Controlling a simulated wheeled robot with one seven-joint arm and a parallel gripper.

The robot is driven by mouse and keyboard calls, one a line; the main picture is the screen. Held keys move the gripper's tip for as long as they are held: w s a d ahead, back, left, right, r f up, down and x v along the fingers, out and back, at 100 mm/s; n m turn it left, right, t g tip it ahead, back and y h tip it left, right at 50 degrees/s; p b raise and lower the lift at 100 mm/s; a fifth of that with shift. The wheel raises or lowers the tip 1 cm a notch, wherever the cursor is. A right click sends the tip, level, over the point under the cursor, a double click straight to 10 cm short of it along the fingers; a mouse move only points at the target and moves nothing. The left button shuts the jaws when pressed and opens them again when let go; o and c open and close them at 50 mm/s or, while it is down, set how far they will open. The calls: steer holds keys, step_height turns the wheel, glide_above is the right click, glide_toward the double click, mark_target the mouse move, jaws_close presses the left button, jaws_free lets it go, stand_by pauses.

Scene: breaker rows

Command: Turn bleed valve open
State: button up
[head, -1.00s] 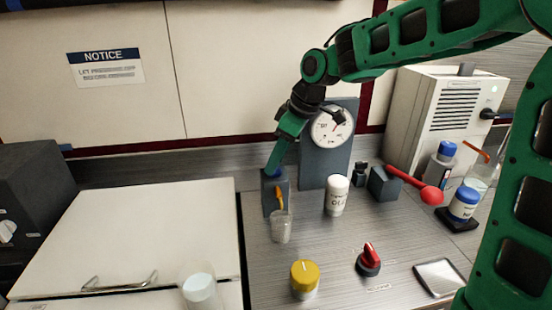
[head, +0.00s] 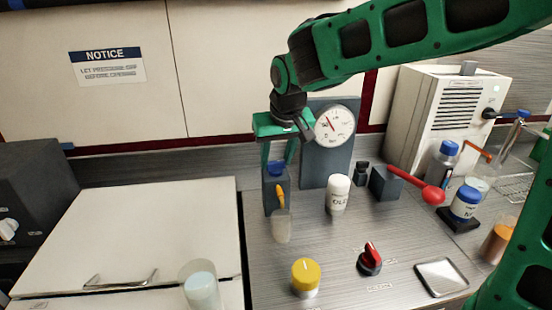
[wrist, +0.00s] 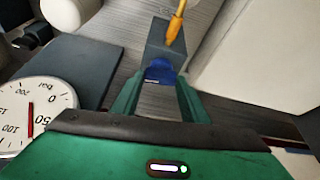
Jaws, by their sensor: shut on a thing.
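A grey block (head: 272,198) with a blue knob (head: 276,168) on top and an orange spout (head: 281,196) on its front stands left of the gauge panel; I take it to be the bleed valve. My gripper (head: 278,160) points down from above, its two green fingers on either side of the blue knob, shut on it. The wrist view shows the blue knob (wrist: 160,71) between the fingertips (wrist: 157,86); its far side is hidden. The round pressure gauge (head: 334,125) is on the grey panel (head: 313,170), its red needle pointing up-left in the head view.
A clear cup (head: 282,228) stands below the spout. A white lid (head: 140,235) lies left.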

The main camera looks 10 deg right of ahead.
steer(key=shift+w+r+m+h, duration=0.15)
steer(key=shift+m+h, duration=0.15)
steer(key=shift+m, duration=0.6)
steer(key=o, duration=1.1)
steer(key=shift+a, duration=0.1)
steer(key=shift+c, duration=0.2)
steer(key=v, duration=1)
steer(key=shift+r, duration=0.2)
